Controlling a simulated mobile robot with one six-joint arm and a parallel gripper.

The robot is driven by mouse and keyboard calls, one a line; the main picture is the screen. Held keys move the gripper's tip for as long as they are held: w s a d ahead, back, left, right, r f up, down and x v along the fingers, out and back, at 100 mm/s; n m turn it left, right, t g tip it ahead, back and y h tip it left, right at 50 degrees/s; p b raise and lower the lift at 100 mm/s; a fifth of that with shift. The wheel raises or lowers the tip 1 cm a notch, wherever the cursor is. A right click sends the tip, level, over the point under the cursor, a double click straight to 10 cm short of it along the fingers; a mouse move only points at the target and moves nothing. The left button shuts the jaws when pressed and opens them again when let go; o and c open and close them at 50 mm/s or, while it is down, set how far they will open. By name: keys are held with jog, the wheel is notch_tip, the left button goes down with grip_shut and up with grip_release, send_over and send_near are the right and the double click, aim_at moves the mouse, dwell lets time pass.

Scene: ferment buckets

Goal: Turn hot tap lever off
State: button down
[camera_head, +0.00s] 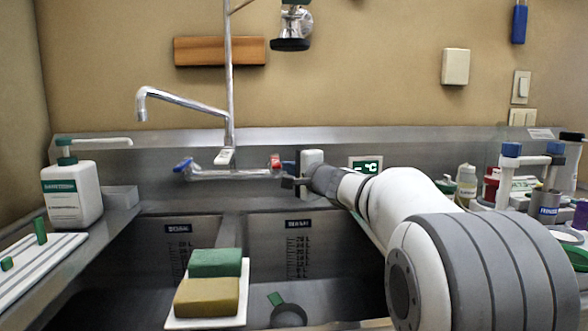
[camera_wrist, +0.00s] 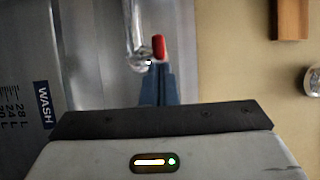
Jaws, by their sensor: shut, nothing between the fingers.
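The hot tap lever with the red end (camera_head: 275,161) sits at the right end of the chrome mixer tap (camera_head: 235,174) on the back wall of the sink. In the wrist view the red lever end (camera_wrist: 158,46) is just beyond my fingertips, beside the chrome tap body (camera_wrist: 137,40). My gripper (camera_head: 289,168) is at the right side of this lever, with its fingers (camera_wrist: 159,72) shut and empty. The fingertips are very close to the lever; I cannot tell whether they touch. The blue lever (camera_head: 183,165) is at the tap's left end.
The swivel spout (camera_head: 180,98) rises above the tap. Below are two sink basins, with a white tray (camera_head: 207,322) holding green and yellow sponges. A soap pump bottle (camera_head: 72,195) stands left. Several bottles crowd the right counter.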

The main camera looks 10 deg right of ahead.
jog(key=w+d+v, duration=0.1)
jog(key=v, duration=1)
jog(key=s+a+f+n+g+p, duration=0.1)
jog(key=s+a+n+g+p, duration=0.85)
jog(key=s+p, duration=0.7)
jog(key=s+d+n+g+h+p, duration=0.4)
jog(key=s+h+p, duration=0.2)
jog(key=s+p, duration=0.7)
jog(key=shift+s+r+g, duration=0.35)
jog(key=shift+s+r, duration=0.1)
jog(key=shift+d, duration=0.15)
